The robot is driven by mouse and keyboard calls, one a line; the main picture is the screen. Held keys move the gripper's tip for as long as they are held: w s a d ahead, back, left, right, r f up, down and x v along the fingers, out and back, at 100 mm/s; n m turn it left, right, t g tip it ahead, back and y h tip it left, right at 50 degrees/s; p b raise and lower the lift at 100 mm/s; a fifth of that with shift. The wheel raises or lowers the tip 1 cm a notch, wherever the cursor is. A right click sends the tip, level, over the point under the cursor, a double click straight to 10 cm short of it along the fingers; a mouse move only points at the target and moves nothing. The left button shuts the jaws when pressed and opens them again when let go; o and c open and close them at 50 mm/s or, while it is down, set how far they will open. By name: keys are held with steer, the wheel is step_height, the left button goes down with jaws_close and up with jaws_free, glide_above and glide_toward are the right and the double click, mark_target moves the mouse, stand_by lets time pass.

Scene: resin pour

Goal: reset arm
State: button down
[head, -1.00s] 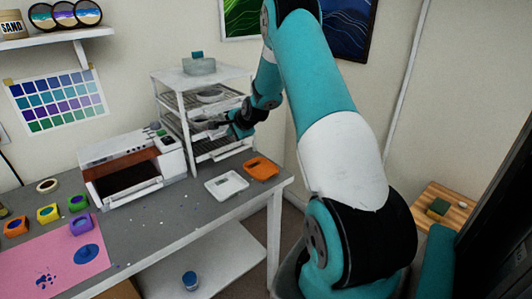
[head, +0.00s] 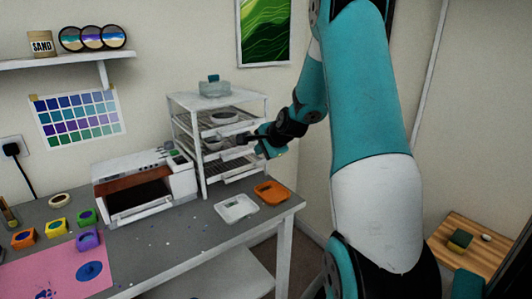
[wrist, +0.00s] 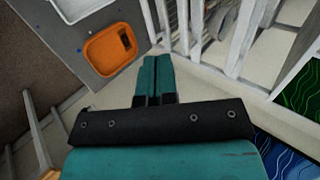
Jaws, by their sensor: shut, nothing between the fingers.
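My gripper (head: 250,137) is at the right front side of the white drying rack (head: 218,97), near its shelves. In the wrist view my gripper (wrist: 157,58) has its two teal fingers together with nothing between them. The rack's white posts and wire shelves stand just beyond the fingertips there. The arm reaches down to the gripper from the upper right of the head view. Whether the fingertips touch the rack cannot be told.
An orange tray (head: 284,190) and a white tray (head: 222,210) lie on the grey table (head: 170,232) before the rack. A white machine (head: 112,177) with a brown front stands left. Small colored pots and a pink mat (head: 40,277) are further left. A wooden stand (head: 490,262) is at right.

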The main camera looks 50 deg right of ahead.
steer(key=shift+v, duration=1.05)
steer(key=s+a+r+n+g+y, duration=0.25)
steer(key=a+n, duration=0.45)
steer(key=a, duration=0.8)
steer(key=s+a+r+n+g+y, duration=0.1)
steer(key=s+a+r+n+y, duration=0.25)
steer(key=a+n, duration=0.8)
steer(key=s+a+n+g, duration=0.5)
steer(key=s+a+n, duration=0.4)
steer(key=s+a, duration=0.6)
steer(key=s, duration=0.3)
steer(key=shift+a+r+g, duration=0.35)
steer(key=shift+a, duration=0.05)
